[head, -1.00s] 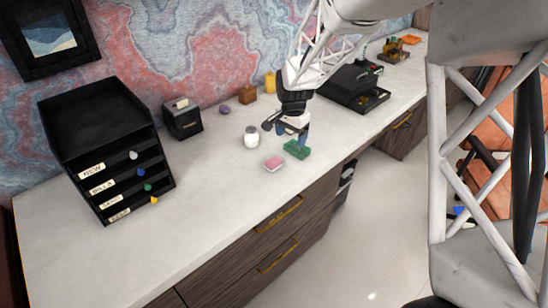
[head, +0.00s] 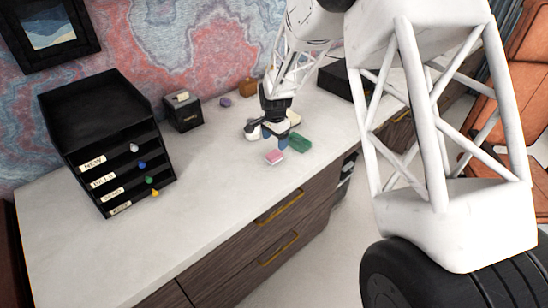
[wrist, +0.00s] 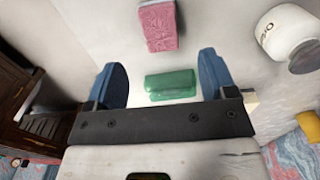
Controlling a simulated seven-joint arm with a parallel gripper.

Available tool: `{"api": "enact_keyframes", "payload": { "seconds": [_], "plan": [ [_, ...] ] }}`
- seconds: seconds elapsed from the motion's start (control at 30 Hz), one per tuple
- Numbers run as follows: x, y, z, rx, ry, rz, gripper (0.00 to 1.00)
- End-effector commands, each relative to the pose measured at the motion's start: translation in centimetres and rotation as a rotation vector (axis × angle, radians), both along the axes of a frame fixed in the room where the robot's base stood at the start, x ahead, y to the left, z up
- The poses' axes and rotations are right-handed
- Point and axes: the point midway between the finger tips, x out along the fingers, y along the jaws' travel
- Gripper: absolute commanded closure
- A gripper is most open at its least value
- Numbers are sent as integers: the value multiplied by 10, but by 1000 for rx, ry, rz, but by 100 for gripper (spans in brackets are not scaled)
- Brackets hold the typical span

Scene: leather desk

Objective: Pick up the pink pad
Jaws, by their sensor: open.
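The pink pad (head: 275,157) lies on the pale desktop near its front edge. My gripper (head: 279,140) is just above the desk, close behind the pad. In the wrist view my gripper (wrist: 164,75) is open, its two blue fingers wide apart with nothing held. A green block (head: 300,142) lies to the right of the pad; in the wrist view it shows between the fingers (wrist: 170,84), lower than they are.
A white labelled jar (wrist: 285,38) stands near the pad; the gripper partly hides it in the head view (head: 252,133). A black drawer organizer (head: 105,145) stands to the left, and a small dark box (head: 183,111) at the wall. The desktop left of the pad is clear.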

Motion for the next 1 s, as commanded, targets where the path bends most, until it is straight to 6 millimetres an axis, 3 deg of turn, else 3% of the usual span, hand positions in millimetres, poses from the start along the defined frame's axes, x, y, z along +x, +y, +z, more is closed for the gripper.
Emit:
{"api": "enact_keyframes", "payload": {
  "seconds": [0.33,0.77,1.0],
  "plan": [
    [0,0,-24,-1,2,0,22],
    [-1,0,-28,-1,1,0,22],
    [-2,2,-48,-1,2,0,22]
  ]
}}
